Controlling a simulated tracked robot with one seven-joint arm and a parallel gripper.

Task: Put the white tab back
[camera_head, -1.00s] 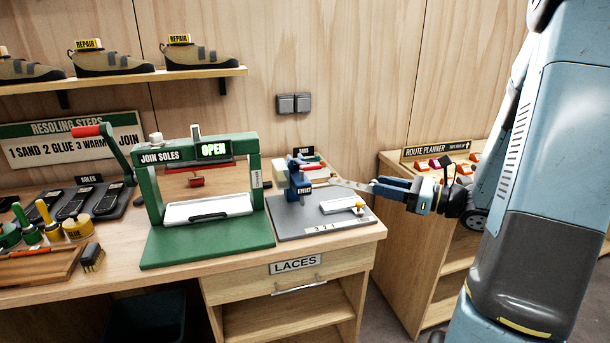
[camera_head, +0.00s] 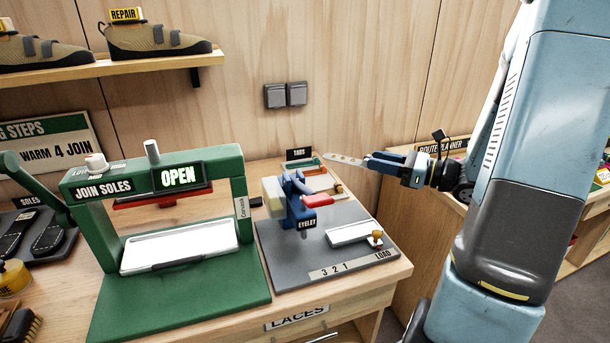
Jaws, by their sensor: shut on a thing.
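A pale, near-white tab (camera_head: 341,159) with a row of small holes is held flat in the tips of my gripper (camera_head: 368,162). It points left, off the table's right side. The tab holder with the TABS sign (camera_head: 299,154) stands at the back of the bench, just left of the tab's free end. Red, orange and green pieces show there, partly hidden behind the eyelet press. The tab looks apart from the holder, though its height over it is hard to tell.
The blue eyelet press (camera_head: 297,205) with a red handle stands in front of the holder on a grey base (camera_head: 290,257). A white load tray (camera_head: 354,232) sits on that base. The green sole press (camera_head: 165,230) reads OPEN at left. A route planner counter (camera_head: 450,147) is behind my arm.

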